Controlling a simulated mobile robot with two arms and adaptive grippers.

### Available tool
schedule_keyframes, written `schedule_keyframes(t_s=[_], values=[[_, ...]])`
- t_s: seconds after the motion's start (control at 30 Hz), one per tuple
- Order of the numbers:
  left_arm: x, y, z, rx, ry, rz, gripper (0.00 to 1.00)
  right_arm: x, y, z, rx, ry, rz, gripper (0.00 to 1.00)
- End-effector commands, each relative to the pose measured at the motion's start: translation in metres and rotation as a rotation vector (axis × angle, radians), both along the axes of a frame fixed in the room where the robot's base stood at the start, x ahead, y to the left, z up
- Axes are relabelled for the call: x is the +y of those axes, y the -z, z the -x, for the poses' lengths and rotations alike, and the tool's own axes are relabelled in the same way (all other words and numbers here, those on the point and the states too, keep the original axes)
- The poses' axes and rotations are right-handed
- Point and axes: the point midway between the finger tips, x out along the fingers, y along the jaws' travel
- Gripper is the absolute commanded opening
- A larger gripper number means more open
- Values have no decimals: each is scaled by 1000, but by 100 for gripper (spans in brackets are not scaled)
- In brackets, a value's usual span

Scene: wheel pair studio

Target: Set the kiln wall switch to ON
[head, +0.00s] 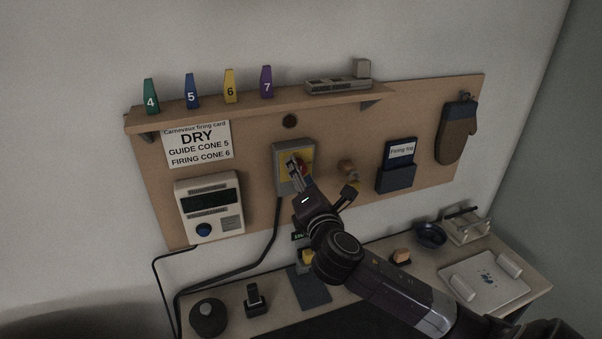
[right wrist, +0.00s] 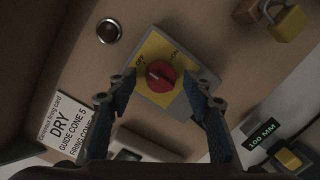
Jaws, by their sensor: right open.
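The kiln wall switch is a grey box with a yellow plate (right wrist: 152,52) and a round red knob (right wrist: 160,75). OFF is printed at the plate's upper left and ON at its upper right. The knob's white mark lies to its left, on the OFF side. In the head view the switch (head: 281,177) is on the wall board, partly hidden by my right gripper (head: 322,175). In the right wrist view, that gripper (right wrist: 158,80) is open and empty, its fingers spread on either side of the knob. Contact cannot be told. My left gripper is not in view.
A dark round lamp (right wrist: 110,32) sits above the switch. A control box (head: 210,208) and firing card (head: 198,145) are to its left. A brass padlock (head: 348,171) and a blue holder (head: 397,178) are to its right. A cable (head: 276,225) hangs below the switch.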

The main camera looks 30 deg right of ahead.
Motion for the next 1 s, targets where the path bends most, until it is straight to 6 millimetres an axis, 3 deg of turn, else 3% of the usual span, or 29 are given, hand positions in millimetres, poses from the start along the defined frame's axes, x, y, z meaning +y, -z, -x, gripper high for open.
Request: schedule_keyframes(t_s=[0.1,0.3,0.47,0.77,1.0], values=[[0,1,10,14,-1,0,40,0,0,0,0,0,0,44],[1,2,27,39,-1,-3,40,0,0,0,1,1,0,22],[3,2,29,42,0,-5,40,0,0,0,1,1,0,4],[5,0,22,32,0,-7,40,0,1,1,-8,1,-41,4],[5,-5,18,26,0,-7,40,0,0,1,-39,2,-177,4]])
